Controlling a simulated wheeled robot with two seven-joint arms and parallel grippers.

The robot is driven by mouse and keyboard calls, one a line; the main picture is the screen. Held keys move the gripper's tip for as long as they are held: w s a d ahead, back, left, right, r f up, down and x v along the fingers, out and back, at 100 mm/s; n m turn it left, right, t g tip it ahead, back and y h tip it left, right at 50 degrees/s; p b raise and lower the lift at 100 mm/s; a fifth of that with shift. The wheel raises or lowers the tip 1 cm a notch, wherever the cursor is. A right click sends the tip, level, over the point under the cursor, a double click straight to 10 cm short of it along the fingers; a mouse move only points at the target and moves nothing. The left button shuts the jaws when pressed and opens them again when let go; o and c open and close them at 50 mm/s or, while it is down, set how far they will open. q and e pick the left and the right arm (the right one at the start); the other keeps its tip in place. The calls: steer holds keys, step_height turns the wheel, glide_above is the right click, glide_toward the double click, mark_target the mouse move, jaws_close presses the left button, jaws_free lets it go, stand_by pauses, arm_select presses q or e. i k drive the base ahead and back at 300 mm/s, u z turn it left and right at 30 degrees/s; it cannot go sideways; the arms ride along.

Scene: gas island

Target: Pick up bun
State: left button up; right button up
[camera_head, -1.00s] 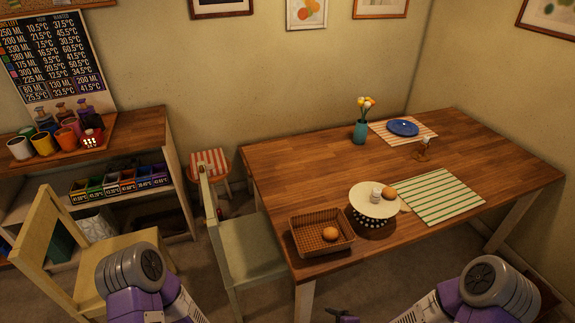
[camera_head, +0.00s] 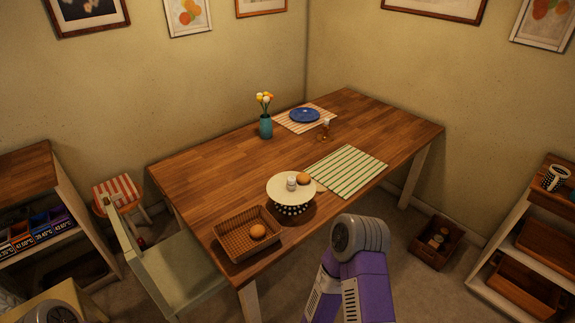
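One round brown bun (camera_head: 258,231) lies in a brown wicker basket (camera_head: 231,246) at the table's near left corner. A second bun (camera_head: 303,178) sits on a round cream stand (camera_head: 280,188) with a dotted base, beside a small white shaker (camera_head: 292,183). Neither of my grippers is in view. The purple upper part of my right arm shows at the bottom, right of the basket and in front of the table. Only a little of my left arm shows at the bottom left.
The wooden table (camera_head: 220,165) also holds a green-striped mat (camera_head: 346,172), a blue plate (camera_head: 304,115), a teal flower vase (camera_head: 265,127) and a small glass (camera_head: 324,130). A pale chair (camera_head: 185,270) stands at the table's left end. A crate (camera_head: 436,242) lies on the floor at right.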

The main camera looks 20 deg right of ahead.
mark_target(303, 178)
steer(key=z, duration=2.15)
steer(key=i, duration=1.15)
steer(key=u, duration=2.6)
